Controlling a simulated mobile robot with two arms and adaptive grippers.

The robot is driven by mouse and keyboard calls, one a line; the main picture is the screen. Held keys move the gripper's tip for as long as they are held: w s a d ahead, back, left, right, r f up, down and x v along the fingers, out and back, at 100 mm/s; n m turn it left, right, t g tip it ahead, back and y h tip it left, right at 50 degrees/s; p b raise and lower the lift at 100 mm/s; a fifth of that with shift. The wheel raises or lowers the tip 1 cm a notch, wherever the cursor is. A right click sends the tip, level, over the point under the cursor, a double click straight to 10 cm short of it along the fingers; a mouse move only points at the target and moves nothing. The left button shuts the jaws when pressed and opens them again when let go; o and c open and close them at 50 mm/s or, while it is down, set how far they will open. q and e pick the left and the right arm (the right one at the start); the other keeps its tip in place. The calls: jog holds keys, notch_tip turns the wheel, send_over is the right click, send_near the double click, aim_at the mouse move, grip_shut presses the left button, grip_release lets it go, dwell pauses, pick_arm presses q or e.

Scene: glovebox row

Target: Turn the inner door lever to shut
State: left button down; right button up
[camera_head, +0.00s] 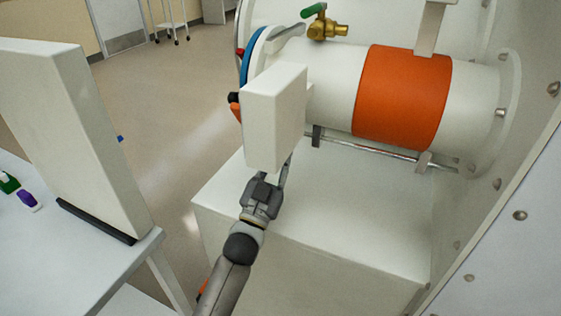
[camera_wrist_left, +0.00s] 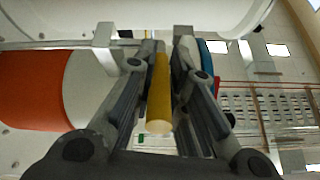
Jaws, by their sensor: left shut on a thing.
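My left gripper (camera_head: 280,172) reaches up from the bottom of the head view to the underside of a white box (camera_head: 272,118) at the end of the white cylinder. In the left wrist view my left gripper (camera_wrist_left: 168,55) has its fingers closed on a yellow cylindrical handle (camera_wrist_left: 159,95), which seems to be the lever's grip. The handle's near end sticks out between the fingers. The box and gripper hide the handle in the head view, so I cannot tell the lever's angle there. My right gripper is not in view.
The white cylinder (camera_head: 330,85) has an orange band (camera_head: 402,95) and a blue-rimmed end (camera_head: 249,62). A brass valve with a green handle (camera_head: 318,13) sits above. A metal rail (camera_head: 365,149) runs below. A table (camera_head: 50,255) stands left; open floor lies between.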

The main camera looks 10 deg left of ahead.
pick_arm(q)
jog(key=shift+r, duration=0.15)
jog(key=c, duration=1.4)
grip_release()
jog(key=shift+c, duration=0.2)
jog(key=shift+s, duration=0.1)
jog(key=shift+s+a+f, duration=0.1)
jog(key=shift+s+f, duration=0.15)
jog(key=shift+f, duration=0.1)
jog(key=s+a, duration=0.4)
jog(key=s, duration=0.7)
jog(key=shift+s, duration=0.4)
